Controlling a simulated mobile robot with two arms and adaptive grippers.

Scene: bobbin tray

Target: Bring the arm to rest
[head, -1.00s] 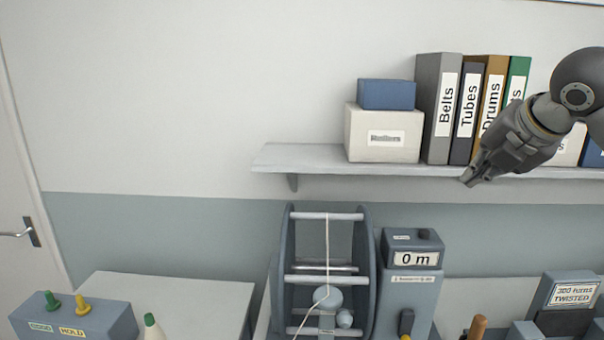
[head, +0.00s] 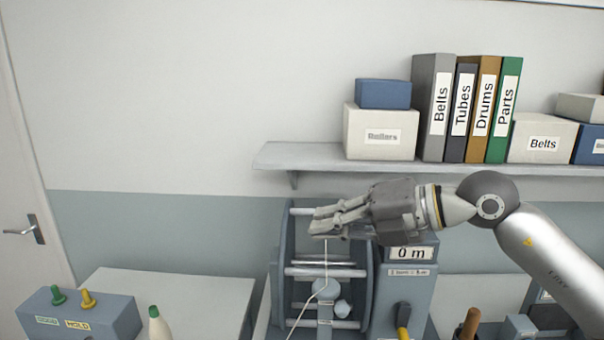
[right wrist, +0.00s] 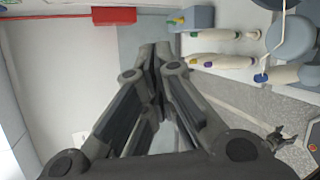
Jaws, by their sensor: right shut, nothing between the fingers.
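My right gripper (head: 318,224) is in the head view, in front of the upper part of the reel frame (head: 285,290), its fingers pointing left. It covers the top of the frame and part of the meter box. In the right wrist view the gripper's fingers (right wrist: 155,60) come together, shut with nothing between them. I cannot tell from the head view whether it touches the frame. My right arm comes in from the lower right.
A meter box reading "0 m" (head: 408,253) stands right of the reel frame. A shelf (head: 300,157) with boxes and binders runs above. A switch box (head: 80,316) is at lower left. Several bobbins (right wrist: 220,62) lie in the right wrist view.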

